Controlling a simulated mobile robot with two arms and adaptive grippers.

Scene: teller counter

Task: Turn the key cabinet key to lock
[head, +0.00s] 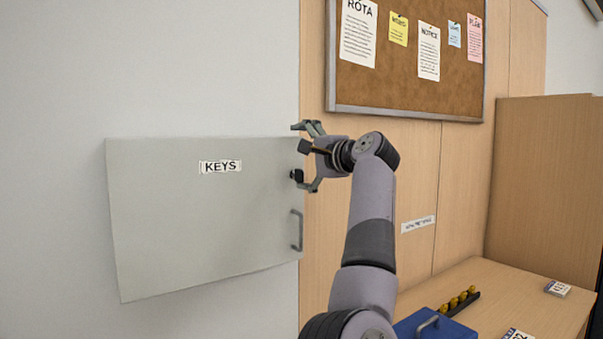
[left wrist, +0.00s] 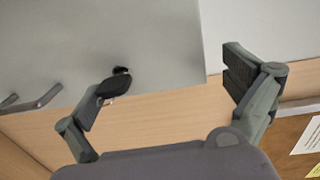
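The pale grey key cabinet (head: 190,240), labelled KEYS, is on the wall in the head view, its door shut. My left gripper (head: 302,160) is at the door's right edge, its two fingers wide apart. In the left wrist view my left gripper (left wrist: 168,92) is open with nothing between its fingers. A dark key head (left wrist: 113,88) sticks out of the door near its edge, right by the tip of the left-hand finger. I cannot tell whether they touch. The slot behind the key is mostly hidden. My right gripper is not in view.
The door's bar handle (head: 297,230) is below my gripper. A cork notice board (head: 400,88) hangs above right. A wooden counter (head: 500,310) at lower right holds a blue box (head: 440,328) and a black holder with yellow pieces (head: 459,302).

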